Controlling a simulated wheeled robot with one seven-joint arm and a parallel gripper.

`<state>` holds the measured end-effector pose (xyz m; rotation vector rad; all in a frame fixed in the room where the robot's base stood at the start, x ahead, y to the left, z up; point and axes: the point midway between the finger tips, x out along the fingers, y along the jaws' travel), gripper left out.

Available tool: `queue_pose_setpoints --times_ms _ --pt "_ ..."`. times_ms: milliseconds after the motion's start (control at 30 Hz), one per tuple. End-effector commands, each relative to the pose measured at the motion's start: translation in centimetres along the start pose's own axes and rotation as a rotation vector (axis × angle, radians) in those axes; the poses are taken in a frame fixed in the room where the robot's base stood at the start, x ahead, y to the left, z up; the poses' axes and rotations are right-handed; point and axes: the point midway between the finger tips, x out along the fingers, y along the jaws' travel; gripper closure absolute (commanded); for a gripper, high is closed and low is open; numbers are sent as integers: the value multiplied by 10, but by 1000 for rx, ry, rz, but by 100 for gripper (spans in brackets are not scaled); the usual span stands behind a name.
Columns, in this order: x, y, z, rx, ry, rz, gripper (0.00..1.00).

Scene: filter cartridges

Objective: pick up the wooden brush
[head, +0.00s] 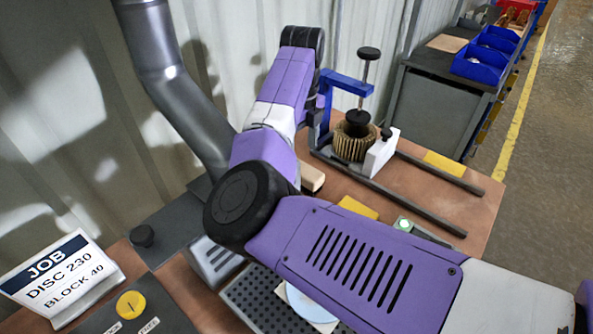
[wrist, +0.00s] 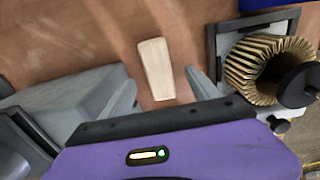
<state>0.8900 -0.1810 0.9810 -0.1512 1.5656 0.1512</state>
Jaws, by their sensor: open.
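The wooden brush (wrist: 155,68) is a pale, tapered wooden piece on the brown worktop in the wrist view. No bristles can be made out. It also shows in the head view (head: 312,178), partly covered by my arm. My gripper (wrist: 158,82) is open and empty. Its two grey fingers appear on either side of the brush in the wrist view, and I cannot tell the remaining height. In the head view my arm hides the gripper.
A pleated filter cartridge (wrist: 265,65) stands in a blue-framed clamp (head: 347,85), right of the brush. Two dark rails (head: 405,205) run from it. A grey duct (head: 170,75) passes left of my arm. A job sign (head: 62,277) stands at lower left. Bare worktop (wrist: 75,50) lies left of the brush.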

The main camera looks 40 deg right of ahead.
Motion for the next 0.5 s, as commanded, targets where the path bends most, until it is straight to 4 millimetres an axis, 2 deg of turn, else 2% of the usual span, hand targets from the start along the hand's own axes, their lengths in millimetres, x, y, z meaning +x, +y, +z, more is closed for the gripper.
queue_pose_setpoints --times_ms 267,500 --pt "28 2 -3 -1 2 1 29" --pt "62 4 -7 0 2 1 29"
